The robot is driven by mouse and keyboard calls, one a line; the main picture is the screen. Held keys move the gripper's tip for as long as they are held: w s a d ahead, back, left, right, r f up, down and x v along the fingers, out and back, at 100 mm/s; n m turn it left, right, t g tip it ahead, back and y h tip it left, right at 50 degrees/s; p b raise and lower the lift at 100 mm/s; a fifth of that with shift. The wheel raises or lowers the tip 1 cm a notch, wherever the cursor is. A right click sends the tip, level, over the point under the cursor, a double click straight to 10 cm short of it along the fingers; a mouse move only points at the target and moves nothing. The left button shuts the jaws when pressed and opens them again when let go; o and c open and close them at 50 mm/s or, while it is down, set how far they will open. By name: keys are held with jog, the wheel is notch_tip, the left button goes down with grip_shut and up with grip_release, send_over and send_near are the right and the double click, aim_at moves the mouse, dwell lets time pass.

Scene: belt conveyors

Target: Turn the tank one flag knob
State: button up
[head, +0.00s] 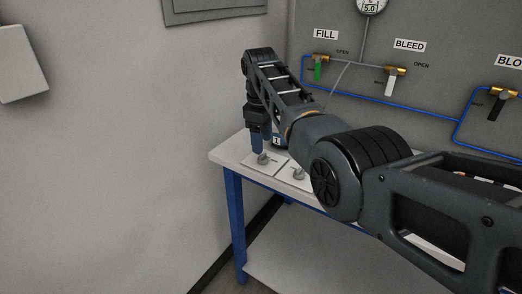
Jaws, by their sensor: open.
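A small grey knob (264,158) sits on a white plate (254,167) near the left end of the table, by a dark label marked with what looks like a 1 (277,141). My gripper (261,149) points down just above and behind this knob. Its jaws are open and nothing is seen between them. The fingertips are close to the knob, but I cannot tell whether they touch it. A second grey knob (298,174) sits on another plate to the right, and my arm hides what lies beyond.
The white table (228,153) has blue legs (237,225). Behind it a grey panel carries a FILL valve with a green handle (317,70), a BLEED valve with a white handle (390,84), a black-handled valve (495,108), blue piping and a gauge (370,6). A plain wall is left.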

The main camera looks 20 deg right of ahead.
aim_at(262, 155)
jog(key=shift+w+d+f, duration=0.1)
jog(key=shift+w+f, duration=0.05)
jog(key=shift+f, duration=2.55)
jog(key=shift+c, duration=0.3)
jog(key=c, duration=1)
jog(key=shift+o, duration=0.2)
jog(key=shift+f+m+b, duration=0.1)
jog(key=shift+m+b, duration=0.2)
jog(key=shift+m, duration=0.1)
jog(key=m+b, duration=0.1)
jog(key=m, duration=0.3)
jog(key=shift+m+b, duration=0.3)
jog(key=shift+b, duration=0.05)
jog(key=m+b, duration=0.1)
jog(key=m, duration=0.3)
jog(key=shift+g+b, duration=0.3)
jog(key=shift+m, duration=0.3)
